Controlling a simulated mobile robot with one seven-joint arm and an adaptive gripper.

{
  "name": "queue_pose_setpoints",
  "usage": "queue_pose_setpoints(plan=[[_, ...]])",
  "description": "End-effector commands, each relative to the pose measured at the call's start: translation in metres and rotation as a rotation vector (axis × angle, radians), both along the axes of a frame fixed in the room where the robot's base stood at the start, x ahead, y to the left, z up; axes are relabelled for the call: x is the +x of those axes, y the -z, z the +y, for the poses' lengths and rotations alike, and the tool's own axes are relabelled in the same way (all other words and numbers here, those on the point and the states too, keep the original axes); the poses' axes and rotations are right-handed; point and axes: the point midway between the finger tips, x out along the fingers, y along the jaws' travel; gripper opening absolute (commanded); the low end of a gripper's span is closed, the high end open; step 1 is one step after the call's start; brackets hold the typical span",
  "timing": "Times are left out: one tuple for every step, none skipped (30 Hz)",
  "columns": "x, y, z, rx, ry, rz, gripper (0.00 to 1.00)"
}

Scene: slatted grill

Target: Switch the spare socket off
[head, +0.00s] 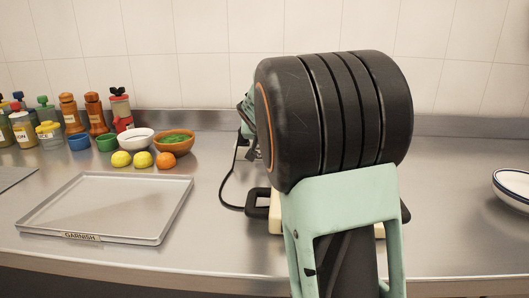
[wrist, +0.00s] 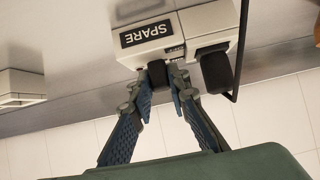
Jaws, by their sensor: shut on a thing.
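The spare socket (wrist: 185,28) is a pale box with a black "SPARE" label (wrist: 155,33), at the top of the wrist view. A small black block (wrist: 157,72) stands out from it below the label; I cannot tell whether it is a plug or a switch. My gripper (wrist: 164,78) reaches up to the socket, with its blue-padded fingers close around this block and shut on it. In the head view my arm hides the gripper and most of the socket area.
In the wrist view a neighbouring socket holds a black plug (wrist: 217,72) with a cord, close right of my fingers. In the head view a garnish tray (head: 105,207), bowls and bottles stand left, a plate (head: 513,188) right. A partly hidden appliance (head: 262,204) sits behind my arm.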

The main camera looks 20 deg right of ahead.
Motion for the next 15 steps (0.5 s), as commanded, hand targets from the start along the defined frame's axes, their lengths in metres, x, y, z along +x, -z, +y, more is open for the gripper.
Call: queue_pose_setpoints(plan=[[-0.0003, 0.0061, 0.0015, -0.002, -0.002, -0.009, 0.0], [-0.0005, 0.0057, 0.0014, -0.004, -0.002, -0.013, 0.0], [-0.0007, 0.0054, 0.0013, -0.008, -0.001, -0.017, 0.0], [-0.0008, 0.0052, 0.0013, -0.009, -0.001, -0.021, 0.0], [-0.0009, 0.005, 0.0014, -0.01, -0.001, -0.024, 0.0], [-0.001, 0.0047, 0.0015, -0.012, -0.001, -0.028, 0.0], [-0.0011, 0.0043, 0.0016, -0.014, -0.002, -0.03, 0.0], [-0.0012, 0.004, 0.0016, -0.015, -0.002, -0.033, 0.0], [-0.0013, 0.0035, 0.0015, -0.015, -0.001, -0.036, 0.0], [-0.0014, 0.0031, 0.0016, -0.017, -0.001, -0.038, 0.0], [-0.0014, 0.0027, 0.0014, -0.017, -0.001, -0.039, 0.0], [-0.0016, 0.0023, 0.0013, -0.018, -0.001, -0.04, 0.0], [-0.0016, 0.0019, 0.0012, -0.018, -0.001, -0.041, 0.0], [-0.0016, 0.0017, 0.0012, -0.019, -0.001, -0.042, 0.0], [-0.0017, 0.0014, 0.0012, -0.018, 0.0, -0.043, 0.0]])
